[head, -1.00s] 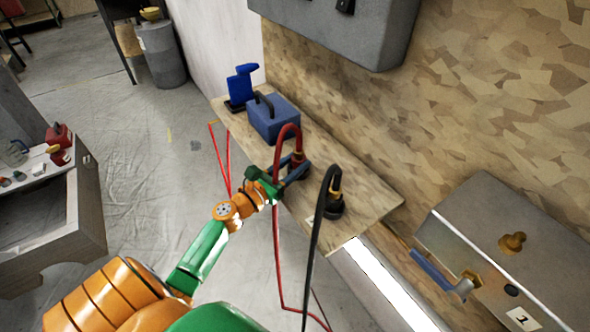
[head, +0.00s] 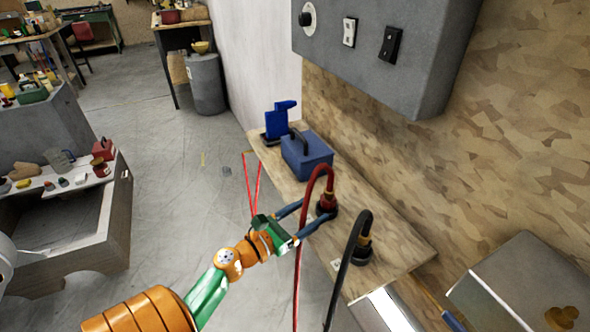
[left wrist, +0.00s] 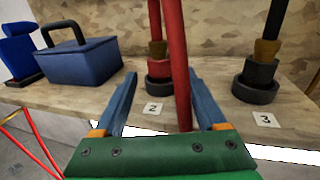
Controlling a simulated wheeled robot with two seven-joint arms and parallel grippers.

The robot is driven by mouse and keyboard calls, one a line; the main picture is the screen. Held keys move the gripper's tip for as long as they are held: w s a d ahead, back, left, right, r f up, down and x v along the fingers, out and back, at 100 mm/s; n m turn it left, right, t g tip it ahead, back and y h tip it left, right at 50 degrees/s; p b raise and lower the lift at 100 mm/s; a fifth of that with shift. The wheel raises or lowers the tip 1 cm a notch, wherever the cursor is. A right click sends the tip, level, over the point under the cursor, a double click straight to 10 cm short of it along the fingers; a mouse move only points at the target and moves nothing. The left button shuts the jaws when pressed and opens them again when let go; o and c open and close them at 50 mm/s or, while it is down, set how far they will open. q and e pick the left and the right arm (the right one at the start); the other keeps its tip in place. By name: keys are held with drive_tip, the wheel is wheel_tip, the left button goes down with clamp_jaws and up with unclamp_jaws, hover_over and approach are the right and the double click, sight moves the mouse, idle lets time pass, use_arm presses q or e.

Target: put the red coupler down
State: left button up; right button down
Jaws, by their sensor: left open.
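The red coupler (head: 328,199), on the end of a red hose, stands upright in a black base on the wooden shelf (head: 400,240). In the left wrist view the coupler (left wrist: 157,69) stands behind a "2" label (left wrist: 152,107). My left gripper (head: 318,208) is open, its blue fingers pointing at the coupler. In the left wrist view the gripper's fingertips (left wrist: 161,74) show left and right of the coupler, with no visible grip on it. The red hose hangs down in front, between the fingers in that view. My right gripper is not in view.
A black hose with its coupler (head: 362,246) stands to the right, by a "3" label (left wrist: 265,120). A blue toolbox (head: 306,158) and a blue spray-bottle-shaped object (head: 280,118) stand farther back. A grey switch box (head: 375,50) juts from the wall above.

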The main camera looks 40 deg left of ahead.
use_arm(q)
drive_tip(key=s, duration=0.7)
wheel_tip(320, 180, down, 14)
drive_tip(key=s+d+f+m+g+y, duration=0.1)
drive_tip(key=s+m+g, duration=0.1)
drive_tip(key=m+g, duration=0.3)
drive_tip(key=s+d+f+m+g, duration=0.35)
drive_tip(key=s+f+m, duration=0.3)
drive_tip(key=f, duration=0.25)
drive_tip(key=s+d+f+m+g, duration=0.3)
drive_tip(key=s+f+m+g, duration=0.15)
drive_tip(key=f+m, duration=0.35)
drive_tip(key=s+d+f+m+g+y, duration=0.15)
drive_tip(key=s+f+m, duration=0.25)
drive_tip(key=s+m, duration=0.4)
drive_tip(key=s+d+f+m+g, duration=0.2)
drive_tip(key=s+f+m, duration=0.3)
drive_tip(key=m, duration=0.5)
drive_tip(key=shift+n, duration=0.25)
drive_tip(key=r+p, duration=0.2)
drive_tip(key=r, duration=0.1)
drive_tip(key=r+p, duration=0.1)
drive_tip(key=r, duration=0.1)
drive_tip(key=shift+s+r, duration=0.1)
drive_tip(key=shift+s, duration=0.25)
